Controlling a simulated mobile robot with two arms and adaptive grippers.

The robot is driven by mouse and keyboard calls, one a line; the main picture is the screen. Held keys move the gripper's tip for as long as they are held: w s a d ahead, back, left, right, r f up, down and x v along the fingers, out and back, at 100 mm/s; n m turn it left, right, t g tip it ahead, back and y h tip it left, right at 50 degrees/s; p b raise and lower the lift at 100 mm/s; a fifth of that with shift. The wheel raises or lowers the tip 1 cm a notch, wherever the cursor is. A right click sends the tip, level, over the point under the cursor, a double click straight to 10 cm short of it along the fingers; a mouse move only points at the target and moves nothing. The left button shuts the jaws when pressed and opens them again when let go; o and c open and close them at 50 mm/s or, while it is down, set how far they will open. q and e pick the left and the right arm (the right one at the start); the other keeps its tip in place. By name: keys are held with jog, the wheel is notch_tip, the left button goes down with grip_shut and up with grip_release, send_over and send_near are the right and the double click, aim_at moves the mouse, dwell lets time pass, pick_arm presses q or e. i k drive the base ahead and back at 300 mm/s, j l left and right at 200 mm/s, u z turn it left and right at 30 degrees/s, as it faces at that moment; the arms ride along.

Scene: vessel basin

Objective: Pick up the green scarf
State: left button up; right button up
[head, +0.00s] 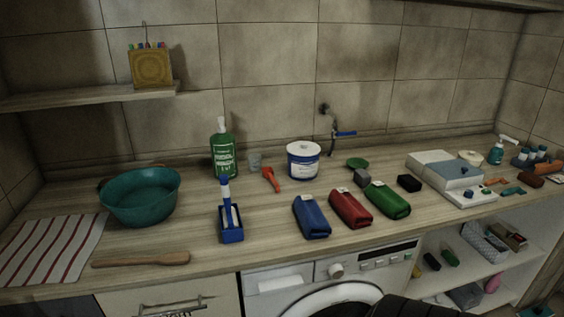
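The green scarf (387,200) lies folded into a compact bundle on the wooden counter, above the washing machine, with a pale tag on its top. A red folded scarf (350,209) lies just left of it, and a blue folded scarf (311,217) lies left of the red one. Nothing covers the green scarf. Neither of my grippers can be made out in the head view.
A black rounded shape fills the bottom edge below the green scarf. A small black block (409,183), a grey block (361,178) and a green dish (357,163) stand close behind it. A white-and-blue box (435,160) stands to the right. Bare counter (272,229) lies left of the blue scarf.

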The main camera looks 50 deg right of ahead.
aim_at(389, 202)
jog(key=z, duration=2.5)
jog(key=k, duration=0.45)
jog(key=u, duration=0.4)
jog(key=k+u, duration=0.1)
jog(key=u, duration=0.75)
jog(key=k+j+u, duration=0.1)
jog(key=u, duration=0.35)
jog(key=l+u, duration=0.2)
jog(key=l, duration=0.5)
jog(key=l+u, duration=0.15)
jog(key=l, duration=0.55)
jog(key=l+u, duration=0.2)
jog(key=l, duration=0.45)
jog(key=k+l+u, duration=0.2)
jog(key=l, duration=0.5)
jog(key=i, duration=0.1)
